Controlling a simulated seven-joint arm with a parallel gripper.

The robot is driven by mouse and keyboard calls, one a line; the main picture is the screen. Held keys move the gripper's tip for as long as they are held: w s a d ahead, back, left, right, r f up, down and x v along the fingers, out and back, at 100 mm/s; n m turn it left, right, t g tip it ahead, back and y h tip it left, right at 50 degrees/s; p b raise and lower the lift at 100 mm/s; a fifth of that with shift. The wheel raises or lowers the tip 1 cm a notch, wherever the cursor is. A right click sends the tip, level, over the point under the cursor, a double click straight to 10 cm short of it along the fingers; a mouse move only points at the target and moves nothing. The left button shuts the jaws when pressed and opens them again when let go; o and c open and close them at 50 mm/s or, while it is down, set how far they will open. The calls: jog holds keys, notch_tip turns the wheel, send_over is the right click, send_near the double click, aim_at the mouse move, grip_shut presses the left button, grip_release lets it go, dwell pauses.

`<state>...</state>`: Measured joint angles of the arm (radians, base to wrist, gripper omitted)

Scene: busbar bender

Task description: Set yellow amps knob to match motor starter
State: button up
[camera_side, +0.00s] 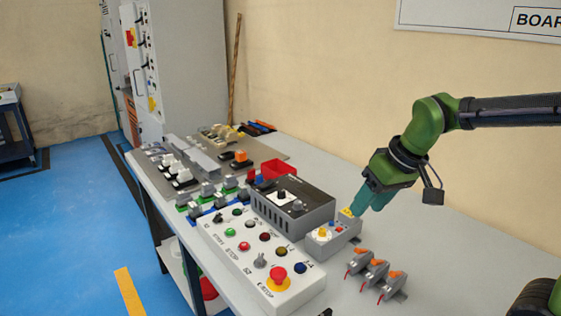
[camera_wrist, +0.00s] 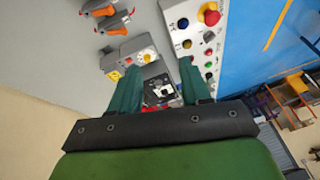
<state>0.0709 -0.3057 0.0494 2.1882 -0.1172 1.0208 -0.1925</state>
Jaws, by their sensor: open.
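A small light-grey unit (camera_side: 335,241) stands on the bench in the side view, with a yellow knob (camera_side: 322,233) in a pale round dial on its face. A second yellow part (camera_side: 347,211) sits at its back. In the wrist view, the yellow knob (camera_wrist: 147,58) shows between the finger lines, nearer the left finger. My gripper (camera_side: 359,206) points down-left, its teal fingertips close to the unit's back; contact cannot be told. In the wrist view my gripper (camera_wrist: 159,67) is open with nothing held. The knob's setting is too small to read.
A dark-topped grey box (camera_side: 293,203) with a black knob stands left of the unit. A white push-button panel (camera_side: 250,255) lies along the front edge. A red bin (camera_side: 279,169) is behind. Bare bench lies right of the clamps.

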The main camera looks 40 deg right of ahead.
aim_at(322, 229)
jog(key=w+d+f+n+g+h, duration=0.1)
jog(key=w+d+n+g, duration=0.3)
jog(key=w+n, duration=1.25)
jog(key=shift+n, duration=0.25)
jog(key=f, duration=1.6)
jog(key=shift+s+d, duration=0.2)
jog(key=shift+s, duration=0.2)
jog(key=shift+c, duration=0.2)
grip_shut()
